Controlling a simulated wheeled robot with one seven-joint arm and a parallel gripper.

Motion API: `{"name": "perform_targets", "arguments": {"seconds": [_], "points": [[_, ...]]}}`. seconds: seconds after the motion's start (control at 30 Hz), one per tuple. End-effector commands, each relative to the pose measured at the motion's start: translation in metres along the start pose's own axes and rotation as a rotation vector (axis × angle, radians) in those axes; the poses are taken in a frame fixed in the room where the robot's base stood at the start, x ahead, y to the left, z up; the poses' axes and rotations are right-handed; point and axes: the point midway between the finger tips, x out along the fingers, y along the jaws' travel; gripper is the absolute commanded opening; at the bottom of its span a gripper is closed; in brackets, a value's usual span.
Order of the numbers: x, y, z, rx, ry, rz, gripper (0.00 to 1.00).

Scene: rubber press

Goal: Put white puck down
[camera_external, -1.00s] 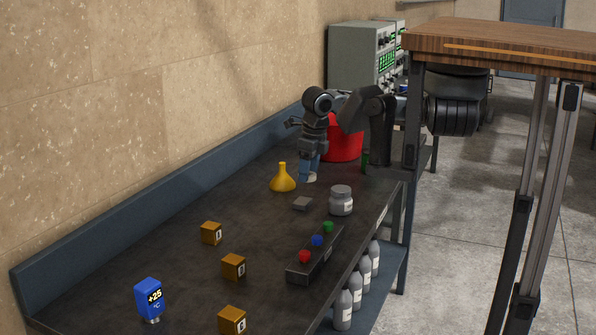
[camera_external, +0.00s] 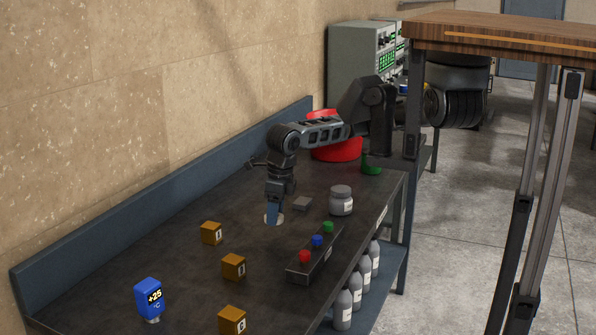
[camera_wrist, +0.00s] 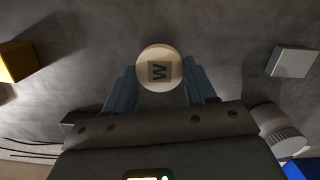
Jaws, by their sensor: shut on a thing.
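The white puck (camera_wrist: 160,69) is round, with a dark "W" on its top. It sits between the two blue fingers of my gripper (camera_wrist: 160,85) in the wrist view. In the external view my gripper (camera_external: 273,213) points down over the middle of the dark bench (camera_external: 190,262). The white puck (camera_external: 281,219) shows at its fingertips, at or very near the bench top; I cannot tell if it touches. My gripper is shut on it.
A grey block (camera_external: 302,203) and a grey jar (camera_external: 341,200) stand to the right. Orange cubes (camera_external: 211,233) (camera_external: 233,267) and a button box (camera_external: 316,256) stand nearer the camera. A red container (camera_external: 338,150) is behind.

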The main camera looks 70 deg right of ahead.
Motion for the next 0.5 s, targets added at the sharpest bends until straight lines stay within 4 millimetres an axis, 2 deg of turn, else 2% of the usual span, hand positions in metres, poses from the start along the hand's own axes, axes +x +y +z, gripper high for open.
{"name": "perform_targets", "arguments": {"seconds": [0.17, 0.37, 0.5], "points": [[0.011, 0.001, 0.0, 0.002, 0.001, 0.0, 0.26], [0.038, 0.001, -0.004, 0.002, 0.001, 0.0, 0.26], [0.041, 0.001, -0.004, 0.0, 0.0, 0.0, 0.26]]}}
